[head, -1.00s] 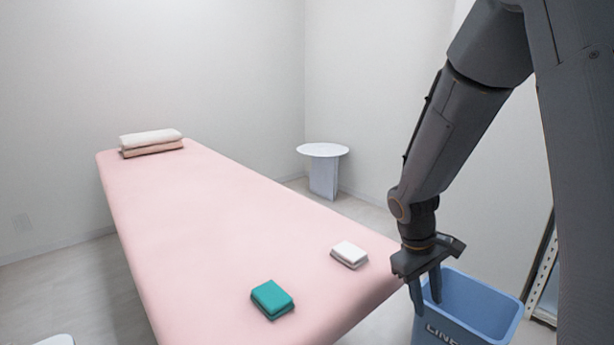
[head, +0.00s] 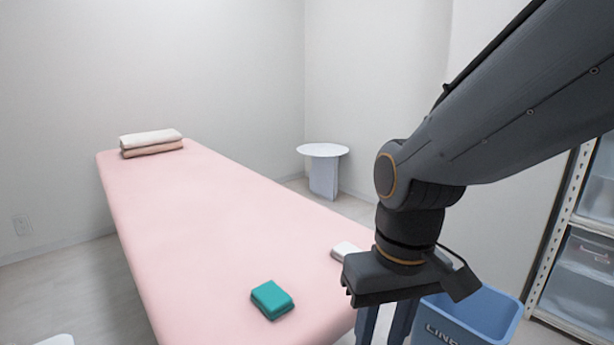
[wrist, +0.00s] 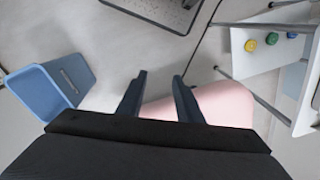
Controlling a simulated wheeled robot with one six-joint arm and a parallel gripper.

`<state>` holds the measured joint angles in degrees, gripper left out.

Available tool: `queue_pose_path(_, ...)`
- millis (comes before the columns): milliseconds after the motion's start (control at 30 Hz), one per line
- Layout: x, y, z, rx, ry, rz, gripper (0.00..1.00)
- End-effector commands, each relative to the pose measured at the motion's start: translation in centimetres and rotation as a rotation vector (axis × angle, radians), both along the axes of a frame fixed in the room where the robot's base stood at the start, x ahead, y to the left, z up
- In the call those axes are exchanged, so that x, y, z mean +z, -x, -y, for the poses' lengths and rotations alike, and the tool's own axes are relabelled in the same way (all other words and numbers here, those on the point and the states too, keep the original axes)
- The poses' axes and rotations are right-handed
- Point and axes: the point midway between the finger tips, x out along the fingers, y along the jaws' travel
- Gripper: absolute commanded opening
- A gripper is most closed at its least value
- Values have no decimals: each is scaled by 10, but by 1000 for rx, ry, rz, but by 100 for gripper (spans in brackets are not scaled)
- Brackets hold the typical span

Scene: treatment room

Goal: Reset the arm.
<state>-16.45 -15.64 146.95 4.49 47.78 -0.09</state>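My gripper (head: 386,322) hangs pointing down at the lower right of the head view, in front of the bed's right end and just left of the blue bin (head: 485,312). In the wrist view my gripper (wrist: 160,82) shows two fingers spread apart with nothing between them. It is open and empty. The gripper body hides part of the bin and part of the white folded cloth (head: 343,250). In the wrist view the blue bin (wrist: 62,82) stands to the left of the fingers.
The pink bed (head: 215,235) carries a teal folded cloth (head: 271,299) and stacked towels (head: 151,142). A small round table (head: 323,151) stands behind. A shelf (head: 580,240) is at right. The wrist view shows a white table (wrist: 268,50) with colored round items.

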Motion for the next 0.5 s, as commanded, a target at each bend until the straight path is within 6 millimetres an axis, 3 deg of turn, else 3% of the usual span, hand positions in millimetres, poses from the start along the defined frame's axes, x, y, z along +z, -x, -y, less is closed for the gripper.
queue_pose_path(500, 42, -5, 33, -98, 26, -4, 33)
